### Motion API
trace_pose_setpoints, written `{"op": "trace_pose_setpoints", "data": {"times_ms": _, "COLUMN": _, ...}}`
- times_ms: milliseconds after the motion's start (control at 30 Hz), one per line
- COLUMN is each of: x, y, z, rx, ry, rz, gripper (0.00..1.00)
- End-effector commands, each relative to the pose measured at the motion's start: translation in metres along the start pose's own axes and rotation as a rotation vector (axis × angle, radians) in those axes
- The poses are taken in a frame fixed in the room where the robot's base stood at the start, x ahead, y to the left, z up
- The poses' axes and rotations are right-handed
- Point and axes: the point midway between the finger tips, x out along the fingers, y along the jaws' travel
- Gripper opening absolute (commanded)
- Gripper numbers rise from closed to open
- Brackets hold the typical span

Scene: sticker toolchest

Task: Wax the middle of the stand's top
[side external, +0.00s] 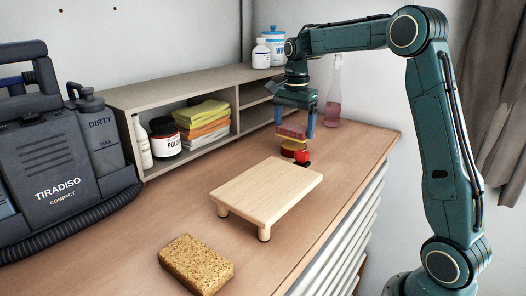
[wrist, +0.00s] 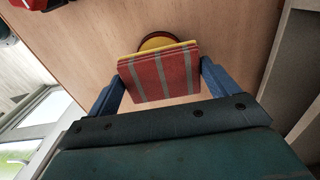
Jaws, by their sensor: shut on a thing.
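The stand (side external: 267,187) is a small pale wooden platform on short legs, standing on the workbench with its top bare. My gripper (side external: 296,122) is behind the stand, near the bench's far end. Its blue fingers are shut on a red pad with grey stripes (wrist: 160,76) and a yellow layer along its edge; the pad also shows in the side view (side external: 292,131). A round tin (side external: 289,150) with a dark red rim and yellow contents is below the pad, partly covered by it in the wrist view (wrist: 155,42). I cannot tell whether pad and contents touch.
A red object with a black part (side external: 303,156) sits beside the tin, close to the stand's far edge. A sponge (side external: 196,264) lies at the front. A shelf (side external: 190,93) with folded cloths (side external: 204,118) and bottles runs along the back. A pink bottle (side external: 334,95) stands at the far end.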

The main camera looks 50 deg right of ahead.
Motion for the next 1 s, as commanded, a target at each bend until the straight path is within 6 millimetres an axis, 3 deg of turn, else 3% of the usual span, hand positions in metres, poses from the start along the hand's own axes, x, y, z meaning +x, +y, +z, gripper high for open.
{"op": "trace_pose_setpoints", "data": {"times_ms": 633, "x": -0.037, "y": 0.000, "z": 0.000, "rx": 0.000, "ry": 0.001, "rz": -0.003, "gripper": 0.68}}
{"op": "trace_pose_setpoints", "data": {"times_ms": 1000, "x": -0.041, "y": 0.000, "z": 0.000, "rx": 0.000, "ry": 0.001, "rz": -0.001, "gripper": 0.68}}
